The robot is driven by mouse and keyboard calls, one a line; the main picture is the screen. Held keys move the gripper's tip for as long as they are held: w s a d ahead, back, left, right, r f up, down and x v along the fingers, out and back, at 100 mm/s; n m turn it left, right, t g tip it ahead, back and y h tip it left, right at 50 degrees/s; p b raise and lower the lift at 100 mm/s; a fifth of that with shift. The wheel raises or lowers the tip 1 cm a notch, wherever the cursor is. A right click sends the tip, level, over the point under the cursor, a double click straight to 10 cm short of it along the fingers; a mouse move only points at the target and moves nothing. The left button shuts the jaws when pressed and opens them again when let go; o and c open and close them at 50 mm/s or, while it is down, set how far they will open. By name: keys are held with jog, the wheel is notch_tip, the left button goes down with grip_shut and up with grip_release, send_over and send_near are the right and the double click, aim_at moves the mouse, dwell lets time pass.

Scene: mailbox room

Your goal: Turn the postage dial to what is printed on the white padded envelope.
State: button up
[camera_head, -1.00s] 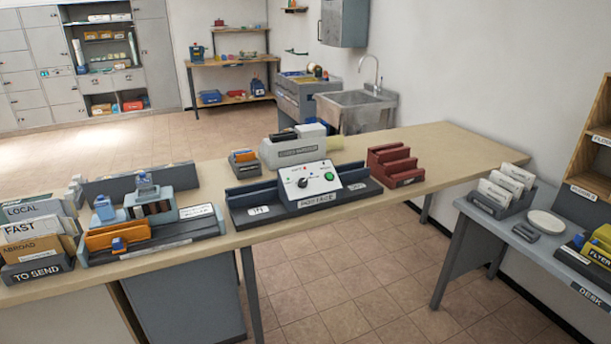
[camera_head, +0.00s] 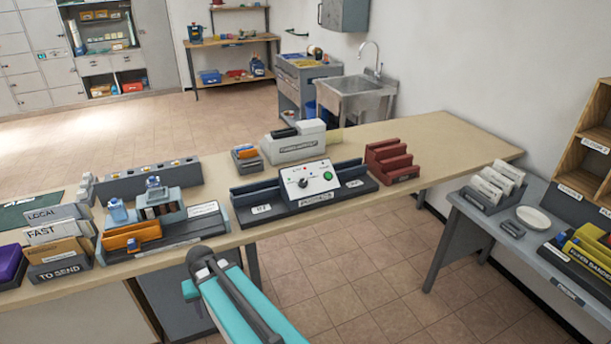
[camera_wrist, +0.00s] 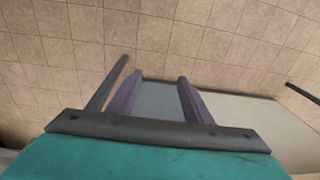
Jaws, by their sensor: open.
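The postage machine (camera_head: 316,194) stands on the long counter, with a white sloped panel facing me. A small dark dial (camera_head: 303,183) is on the left part of that panel; its setting is too small to read. A green button (camera_head: 328,175) is to its right. I cannot pick out a white padded envelope for certain in either view. My gripper (camera_wrist: 159,95) shows in the wrist view with its two fingers apart and nothing between them. It points down at the tiled floor and a grey surface, away from the dial. In the head view my teal arm rises in front of the counter.
On the counter, a TO SEND rack (camera_head: 61,268) and a grey tray unit (camera_head: 112,254) stand left of the machine. A light-grey device (camera_head: 293,148) is behind it and a red stepped rack (camera_head: 392,161) to its right. A side desk (camera_head: 500,233) is at right. Counter's right end is clear.

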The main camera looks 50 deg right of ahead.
jog(key=w+d+r+m+t+h, duration=0.1)
jog(key=w+d+r+m+t, duration=0.15)
jog(key=d+r+m, duration=0.5)
jog(key=w+d+r+m+t, duration=0.1)
jog(key=w+d+r+m, duration=0.15)
jog(key=d+r, duration=0.85)
jog(key=m+t+h, duration=0.2)
jog(key=m+h, duration=0.1)
jog(key=m, duration=0.6)
send_near(304, 182)
jog(key=v, duration=0.6)
jog(key=shift+d+f, duration=0.1)
jog(key=shift+d, duration=0.1)
jog(key=shift+w+f, duration=0.1)
jog(key=shift+p+x, duration=2.4)
jog(key=shift+x, duration=4.4)
jog(key=shift+a, duration=0.1)
jog(key=shift+c, duration=0.5)
